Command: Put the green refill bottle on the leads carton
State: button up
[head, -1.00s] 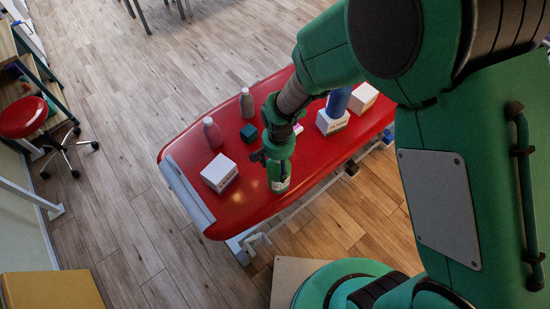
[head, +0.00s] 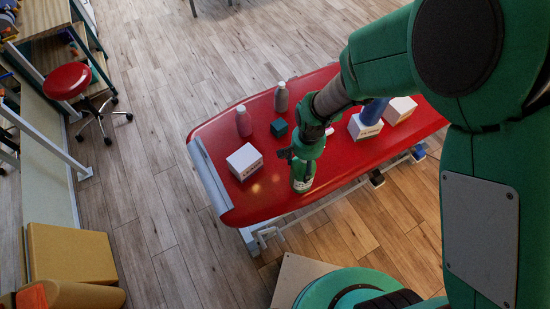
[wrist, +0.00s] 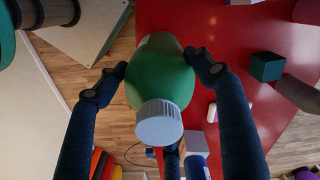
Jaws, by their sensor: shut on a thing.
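My gripper (head: 302,158) is shut on the green refill bottle (head: 303,178), over the front edge area of the red treatment couch.
The red couch (head: 345,160) also holds a pink bottle (head: 244,122), a grey bottle (head: 281,98) and a dark teal cube (head: 279,127). Bare red surface lies around the left carton. A red stool (head: 67,81) and a yellow block (head: 70,254) stand on the floor at left.

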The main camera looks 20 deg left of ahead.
jog(key=s+a+r+p, duration=0.1)
jog(key=s+a+r, duration=0.3)
jog(key=a+r, duration=0.1)
jog(key=s+a+r+n+p, duration=0.1)
jog(key=s+a+r, duration=0.3)
jog(key=a, duration=0.4)
jog(key=shift+s+r, duration=0.15)
jog(key=shift+r, duration=0.45)
jog(key=w+a+f, duration=0.1)
jog(key=w+a, duration=1)
jog(key=shift+w+f+b, duration=0.25)
jog(key=shift+b, duration=0.15)
jog(key=shift+a, duration=0.1)
jog(key=shift+f, duration=1.9)
jog(key=o, duration=1.9)
jog(key=shift+s, duration=0.1)
jog(key=shift+o, duration=0.2)
notch_tip(320, 180, up, 12)
jog(key=shift+p, duration=0.35)
